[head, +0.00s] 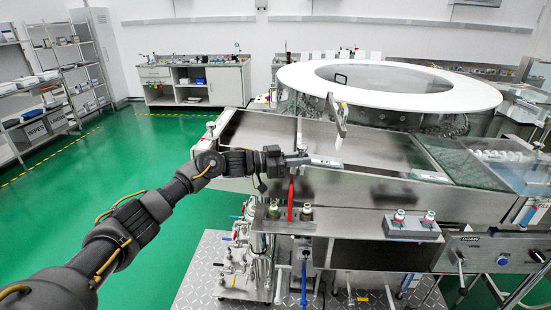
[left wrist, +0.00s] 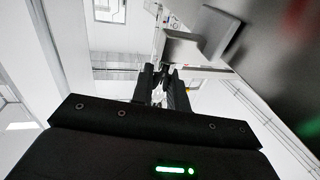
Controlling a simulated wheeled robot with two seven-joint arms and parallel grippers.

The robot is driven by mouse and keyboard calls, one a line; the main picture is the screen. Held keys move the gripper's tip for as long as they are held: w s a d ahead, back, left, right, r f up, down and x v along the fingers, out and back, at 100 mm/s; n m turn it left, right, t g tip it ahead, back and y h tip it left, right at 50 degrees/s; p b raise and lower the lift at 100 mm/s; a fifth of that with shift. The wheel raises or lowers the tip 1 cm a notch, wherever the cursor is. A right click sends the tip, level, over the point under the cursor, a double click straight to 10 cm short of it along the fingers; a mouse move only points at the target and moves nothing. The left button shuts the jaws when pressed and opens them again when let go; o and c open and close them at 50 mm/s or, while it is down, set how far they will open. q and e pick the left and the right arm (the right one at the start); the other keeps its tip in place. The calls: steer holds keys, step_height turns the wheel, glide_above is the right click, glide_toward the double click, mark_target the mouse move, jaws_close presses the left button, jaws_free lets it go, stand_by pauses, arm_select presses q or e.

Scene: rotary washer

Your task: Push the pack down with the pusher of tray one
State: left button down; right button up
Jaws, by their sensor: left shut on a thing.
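My left gripper (head: 300,160) reaches in from the left to the front rim of the steel tray (head: 262,132). In the left wrist view its fingers (left wrist: 163,88) are close together around a thin part, which I take to be the pusher's handle; the hold is mostly hidden. A grey bent metal plate (left wrist: 198,48), probably of the pusher, shows just beyond the fingers. A slanted metal bar (head: 338,114) with a pale lower end stands over the tray, behind and right of the gripper. I cannot make out the pack. My right gripper is in neither view.
A large white ring (head: 292,76) of the washer stands behind the trays. Knobs (head: 399,216) sit on the front right. The green floor (head: 150,150) at the left is clear.

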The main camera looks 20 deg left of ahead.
arm_select(q)
steer(key=d, duration=0.2)
steer(key=w+d, duration=0.1)
steer(key=shift+d+f, duration=0.25)
steer(key=c, duration=1.4)
jaws_free()
steer(key=shift+a, duration=0.15)
steer(key=shift+c, duration=0.2)
steer(key=shift+s, duration=0.1)
steer(key=b+v, duration=0.4)
steer(key=v, duration=0.6)
steer(key=shift+s+a, duration=0.2)
steer(key=shift+a, duration=0.15)
